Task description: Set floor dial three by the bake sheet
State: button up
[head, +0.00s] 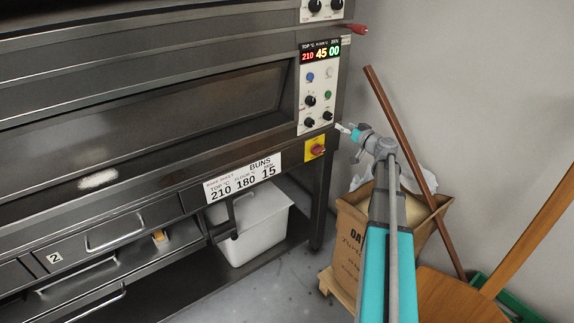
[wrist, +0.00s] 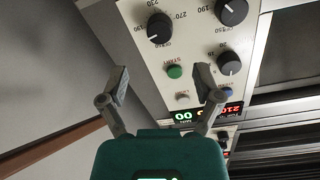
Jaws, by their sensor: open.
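The oven control panel (head: 318,88) is at the oven's right end. Its display (head: 321,51) reads 210 in red, 45 in yellow and 00 in green. Black dials show on it: one upper left (head: 310,100), one lower left (head: 308,122), one lower right (head: 327,116). Their names are too small to read. The bake sheet (head: 243,180) below reads BUNS, top 210, floor 180, min 15. My gripper (head: 346,129) is open and empty, just right of the lower dials. In the upside-down wrist view my gripper (wrist: 163,82) has its fingers apart before the panel, near the green START button (wrist: 174,71), touching no dial.
A yellow plate with a red switch (head: 316,149) is just below the panel. A red handle (head: 357,29) juts out above. A paper sack (head: 368,235), a leaning brown pole (head: 410,160) and a wooden peel (head: 445,295) crowd the right. A white bin (head: 250,225) stands under the oven.

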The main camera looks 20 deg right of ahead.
jog(key=v, duration=0.6)
jog(key=s+a+f+n+g+y+p, duration=0.1)
jog(key=a+g+p, duration=0.3)
jog(key=a, duration=0.9)
jog(key=s+a+f+n+g+y+p, duration=0.1)
jog(key=a+g+p, duration=0.3)
jog(key=a, duration=1)
jog(key=shift+s+f+g+y, duration=0.5)
jog(key=shift+s+f+g, duration=0.25)
jog(key=shift+g, duration=0.35)
jog(key=shift+a, duration=0.1)
jog(key=s+a+r+m+g+h+p, duration=0.1)
jog(key=s+a+g+h+p, duration=0.6)
jog(key=s, duration=0.8)
jog(key=a+r+p, duration=0.1)
jog(key=a+p, duration=0.2)
jog(key=shift+s+a+r+m, duration=0.3)
jog(key=shift+s+a+r, duration=0.05)
jog(key=shift+s+r, duration=0.05)
